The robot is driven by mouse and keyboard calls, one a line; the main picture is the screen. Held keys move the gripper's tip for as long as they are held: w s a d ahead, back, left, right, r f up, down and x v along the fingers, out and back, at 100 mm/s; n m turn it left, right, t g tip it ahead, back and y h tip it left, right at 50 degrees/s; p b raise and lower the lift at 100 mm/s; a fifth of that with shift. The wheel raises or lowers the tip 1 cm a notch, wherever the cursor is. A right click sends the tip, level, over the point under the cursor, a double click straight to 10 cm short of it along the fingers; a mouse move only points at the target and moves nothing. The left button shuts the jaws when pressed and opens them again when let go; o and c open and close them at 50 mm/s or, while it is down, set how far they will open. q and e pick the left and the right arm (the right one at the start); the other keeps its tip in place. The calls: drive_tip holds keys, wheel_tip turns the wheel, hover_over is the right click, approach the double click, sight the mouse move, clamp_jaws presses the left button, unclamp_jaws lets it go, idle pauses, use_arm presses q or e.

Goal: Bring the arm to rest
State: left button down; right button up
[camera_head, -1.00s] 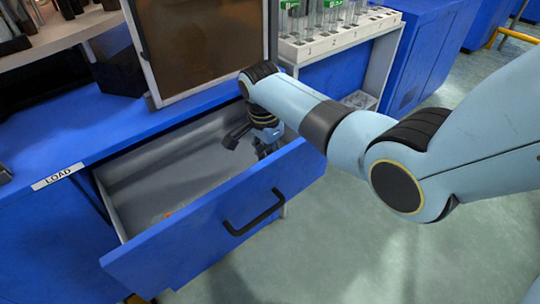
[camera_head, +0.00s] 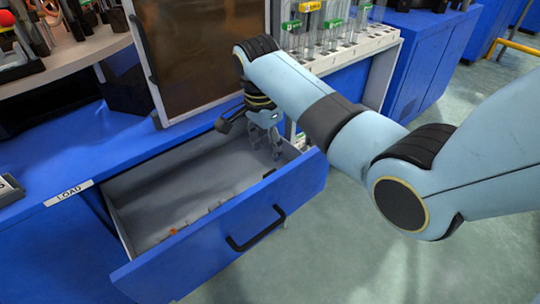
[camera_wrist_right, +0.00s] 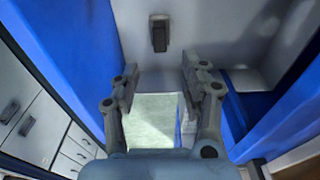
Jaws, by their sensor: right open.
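My right arm reaches in from the right in the head view. My right gripper (camera_head: 275,156) points downward at the right end of an open blue drawer (camera_head: 235,228) with a grey inside. Its fingers are apart with nothing between them. In the wrist view the open right gripper (camera_wrist_right: 158,92) shows pale floor between and below its fingers, with blue panels on both sides. I cannot tell whether the fingertips are above the drawer's rim or just inside it. My left gripper is out of view.
A small orange item (camera_head: 172,231) lies in the drawer. A dark-paned panel (camera_head: 195,50) stands behind it. A white rack (camera_head: 350,50) with several tubes is at the back. A black handle (camera_head: 255,229) is on the drawer front. Open floor (camera_head: 400,265) lies at right.

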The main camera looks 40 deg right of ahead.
wheel_tip(320, 180, up, 2)
drive_tip(key=shift+a+r, duration=0.1)
drive_tip(key=shift+a, duration=0.05)
idle(0.5)
